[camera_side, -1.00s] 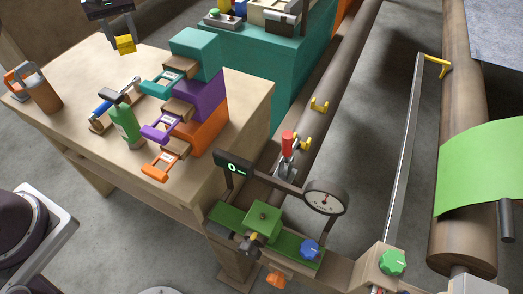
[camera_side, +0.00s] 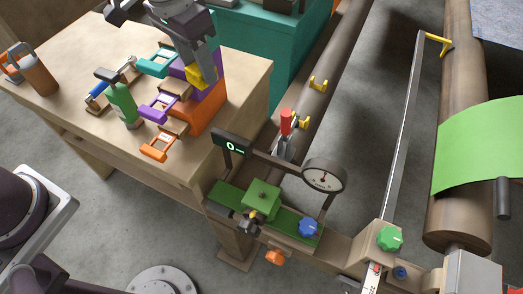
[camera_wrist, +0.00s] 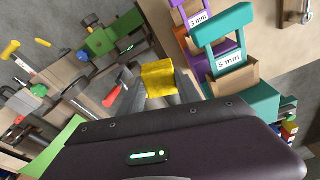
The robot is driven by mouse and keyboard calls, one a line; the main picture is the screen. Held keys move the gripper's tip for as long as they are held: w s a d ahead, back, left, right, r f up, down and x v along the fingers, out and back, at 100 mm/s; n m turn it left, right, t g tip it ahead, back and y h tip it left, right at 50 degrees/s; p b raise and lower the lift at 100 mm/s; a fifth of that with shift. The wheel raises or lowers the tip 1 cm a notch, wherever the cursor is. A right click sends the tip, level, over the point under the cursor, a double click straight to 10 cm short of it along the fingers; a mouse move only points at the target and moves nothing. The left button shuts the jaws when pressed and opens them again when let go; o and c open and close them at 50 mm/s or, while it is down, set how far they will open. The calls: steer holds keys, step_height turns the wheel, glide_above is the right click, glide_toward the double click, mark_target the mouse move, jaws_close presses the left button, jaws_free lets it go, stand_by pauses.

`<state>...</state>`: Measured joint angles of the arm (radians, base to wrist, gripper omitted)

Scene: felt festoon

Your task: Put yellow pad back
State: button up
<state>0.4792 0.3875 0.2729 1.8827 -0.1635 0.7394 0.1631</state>
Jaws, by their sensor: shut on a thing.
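The yellow pad (camera_side: 203,75) is a small block held between the fingertips of my gripper (camera_side: 207,62), which is shut on it. In the side view the pad is in front of the drawer stack, overlapping its purple and teal parts; I cannot tell its exact height. In the wrist view the yellow pad (camera_wrist: 158,78) sits at the fingertips, with the stack to its right. The teal drawer handle (camera_wrist: 222,37) is labelled 5 mm and the purple handle (camera_wrist: 190,15) 3 mm. My gripper hides much of the teal unit in the side view.
An orange drawer handle (camera_side: 158,148) and purple one (camera_side: 160,110) stick out of the stack.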

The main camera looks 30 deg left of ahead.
steer(key=s+d+f+m+g+h, duration=0.1)
steer(key=s+d+f+m, duration=0.3)
steer(key=d+f+m, duration=0.4)
steer(key=m, duration=0.7)
glide_above(263, 193)
steer(key=shift+g, duration=0.4)
steer(key=f, duration=1.1)
steer(key=shift+s+a+f, duration=0.15)
steer(key=shift+a+f, duration=0.1)
steer(key=shift+f, duration=0.2)
steer(key=shift+f, duration=0.1)
steer(key=shift+f, duration=0.35)
steer(key=shift+f, duration=0.1)
steer(key=o, duration=1.3)
